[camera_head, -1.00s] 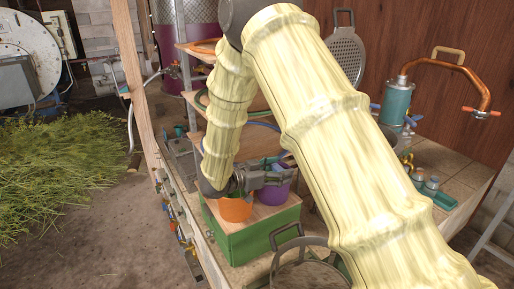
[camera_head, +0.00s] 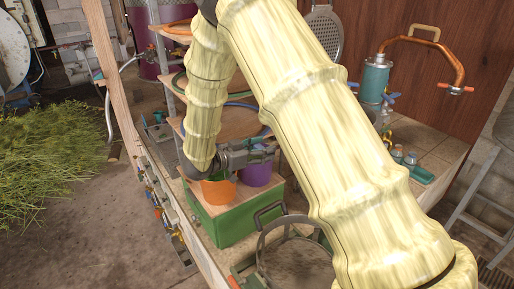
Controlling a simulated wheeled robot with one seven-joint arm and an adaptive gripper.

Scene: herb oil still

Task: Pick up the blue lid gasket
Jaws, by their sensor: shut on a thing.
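The blue lid gasket (camera_head: 250,104) is a thin blue ring at the lowest board of the wooden shelf rack, partly hidden behind my arm. Its right side curves down towards my gripper (camera_head: 264,151). My gripper points right, low in front of the rack, just above an orange bucket and a purple bucket. It is shut on the gasket's near edge, as far as I can tell; the contact itself is small and partly hidden.
The orange bucket (camera_head: 218,190) and purple bucket (camera_head: 257,174) stand on a green box (camera_head: 233,227). A round metal sieve (camera_head: 296,262) is in front. A teal vessel with copper pipe (camera_head: 374,82) stands right.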

